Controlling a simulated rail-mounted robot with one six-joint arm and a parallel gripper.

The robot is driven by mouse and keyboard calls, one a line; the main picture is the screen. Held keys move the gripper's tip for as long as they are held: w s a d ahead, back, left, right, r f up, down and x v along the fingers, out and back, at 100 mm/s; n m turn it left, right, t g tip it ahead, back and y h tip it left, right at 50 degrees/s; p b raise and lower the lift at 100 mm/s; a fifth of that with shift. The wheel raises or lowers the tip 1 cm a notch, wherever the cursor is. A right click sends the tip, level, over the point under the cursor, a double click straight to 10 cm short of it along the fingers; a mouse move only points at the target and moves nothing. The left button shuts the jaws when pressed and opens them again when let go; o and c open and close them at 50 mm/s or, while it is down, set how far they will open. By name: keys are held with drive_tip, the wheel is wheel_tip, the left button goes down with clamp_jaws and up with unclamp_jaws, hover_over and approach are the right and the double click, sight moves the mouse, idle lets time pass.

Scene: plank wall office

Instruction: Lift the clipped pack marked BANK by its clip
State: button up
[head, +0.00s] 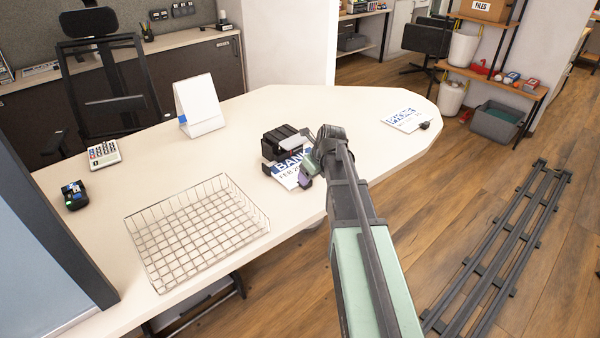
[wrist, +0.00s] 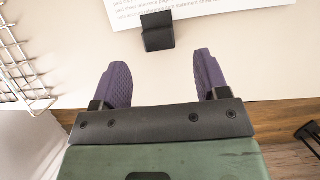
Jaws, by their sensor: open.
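The pack marked BANK (head: 287,173) lies on the desk, white with a blue band and "FEB" below it. My gripper (head: 309,172) is at its right edge in the head view and hides part of it. In the wrist view a printed white sheet (wrist: 220,8) with a black clip (wrist: 157,32) on its near edge lies ahead of the fingers. My gripper (wrist: 161,62) is open there, its two purple fingers apart and empty, with the clip beyond the gap between the tips. The word BANK does not show in the wrist view.
A dark desk device (head: 283,142) stands just behind the pack. A wire basket (head: 200,232) is to the left; its rim shows in the wrist view (wrist: 14,62). Another clipped pack (head: 404,119) lies at the right. A calculator (head: 104,154) and white tent card (head: 199,103) stand farther left.

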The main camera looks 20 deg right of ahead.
drive_tip(key=b+x, duration=0.3)
drive_tip(key=x, duration=0.2)
drive_tip(key=shift+f+b, duration=0.1)
drive_tip(key=shift+b, duration=0.25)
drive_tip(key=shift+r, duration=0.25)
clamp_jaws()
drive_tip(key=shift+r+p, duration=0.15)
drive_tip(key=shift+p, duration=0.2)
